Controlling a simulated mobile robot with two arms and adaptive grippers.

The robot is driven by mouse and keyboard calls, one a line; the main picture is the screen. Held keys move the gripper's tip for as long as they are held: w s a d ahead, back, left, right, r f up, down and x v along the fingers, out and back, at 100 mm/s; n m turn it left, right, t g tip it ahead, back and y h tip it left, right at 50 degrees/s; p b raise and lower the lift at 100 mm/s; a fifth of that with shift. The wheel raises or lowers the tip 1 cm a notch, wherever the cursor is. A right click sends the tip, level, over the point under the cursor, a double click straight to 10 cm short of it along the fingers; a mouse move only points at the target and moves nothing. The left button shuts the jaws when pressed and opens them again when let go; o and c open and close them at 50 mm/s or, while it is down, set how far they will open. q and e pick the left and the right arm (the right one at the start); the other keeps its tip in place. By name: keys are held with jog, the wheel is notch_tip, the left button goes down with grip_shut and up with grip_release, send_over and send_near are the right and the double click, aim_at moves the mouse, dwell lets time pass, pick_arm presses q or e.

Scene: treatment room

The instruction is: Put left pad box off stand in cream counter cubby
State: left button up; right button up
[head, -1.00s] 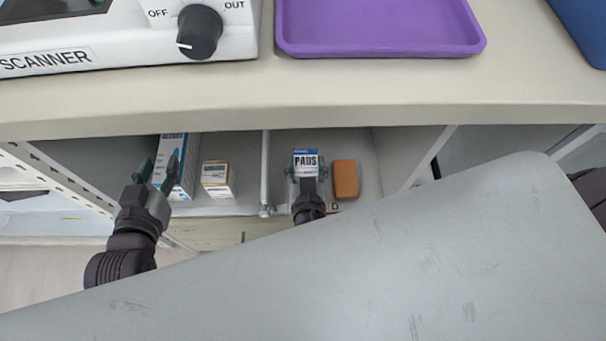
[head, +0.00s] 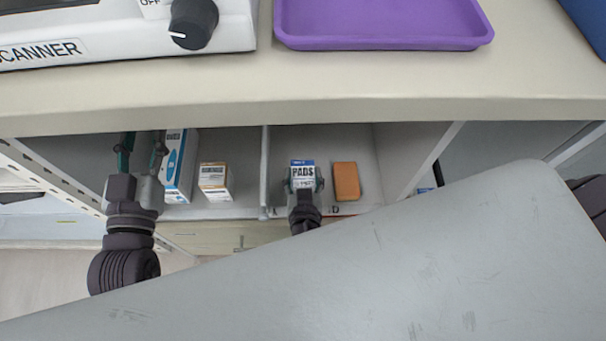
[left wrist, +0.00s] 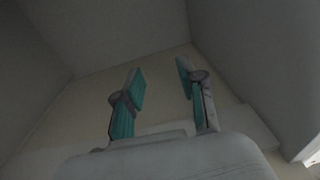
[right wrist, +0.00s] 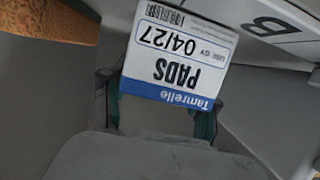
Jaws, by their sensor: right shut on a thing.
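The pad box (head: 303,172) is white and blue and reads PADS. It is in the cubby right of the divider. My right gripper (head: 304,184) is shut on it, and in the right wrist view the box (right wrist: 178,62) sits between the two fingers (right wrist: 160,108), its lettering upside down. I cannot tell whether it rests on the cubby floor. My left gripper (head: 141,143) is at the left end of the left cubby, beside a blue and white box. In the left wrist view its fingers (left wrist: 160,82) are apart with nothing between them.
The cream counter (head: 330,95) overhangs the cubbies. An orange block (head: 346,181) is right of the pad box. The divider (head: 265,170) is to its left. A blue-white box (head: 178,165) and a small carton (head: 214,181) are in the left cubby. A purple tray (head: 380,43) is above.

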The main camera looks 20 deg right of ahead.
jog(key=o, duration=1.2)
pick_arm(q)
jog(key=shift+r, duration=0.3)
